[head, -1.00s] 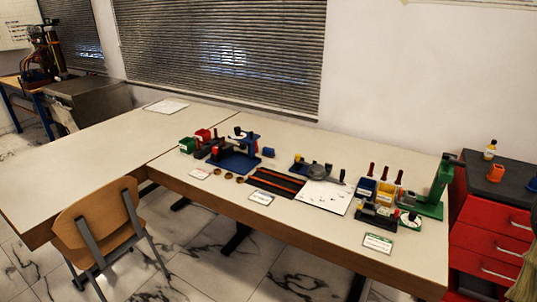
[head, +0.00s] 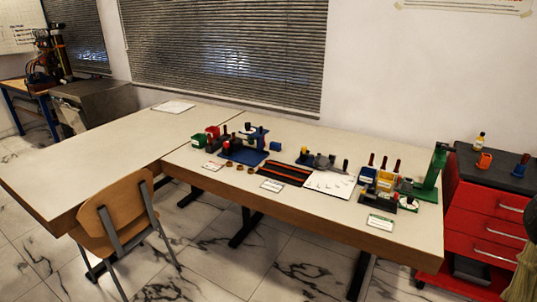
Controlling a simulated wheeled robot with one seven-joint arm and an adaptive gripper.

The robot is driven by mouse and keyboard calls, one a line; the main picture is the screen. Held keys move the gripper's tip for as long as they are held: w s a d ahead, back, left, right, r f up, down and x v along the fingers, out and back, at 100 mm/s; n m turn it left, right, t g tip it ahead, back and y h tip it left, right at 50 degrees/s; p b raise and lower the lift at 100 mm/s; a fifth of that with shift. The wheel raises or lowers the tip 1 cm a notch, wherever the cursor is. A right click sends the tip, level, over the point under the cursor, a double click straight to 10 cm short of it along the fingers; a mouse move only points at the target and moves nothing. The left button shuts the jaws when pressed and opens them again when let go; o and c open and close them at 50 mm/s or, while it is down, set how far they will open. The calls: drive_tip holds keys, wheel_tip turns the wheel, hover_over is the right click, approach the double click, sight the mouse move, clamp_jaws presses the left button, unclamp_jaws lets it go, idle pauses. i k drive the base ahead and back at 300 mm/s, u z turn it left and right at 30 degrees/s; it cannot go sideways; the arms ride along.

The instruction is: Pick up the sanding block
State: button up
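I cannot single out a sanding block at this size. Several small tools and parts lie on the long worktable (head: 300,220), some of them too small to name. My gripper is not in view.
A blue fixture (head: 245,152), a dark mat with orange stripes (head: 275,174), a white sheet (head: 330,184) and a green stand (head: 432,175) are on the worktable. A wooden chair (head: 118,215) stands in front. A red drawer cabinet (head: 485,220) is at right. The left table (head: 90,165) is mostly bare.

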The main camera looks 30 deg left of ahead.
sight(274, 146)
drive_tip(key=u, duration=1.2)
drive_tip(key=i, duration=0.75)
drive_tip(key=u, duration=0.15)
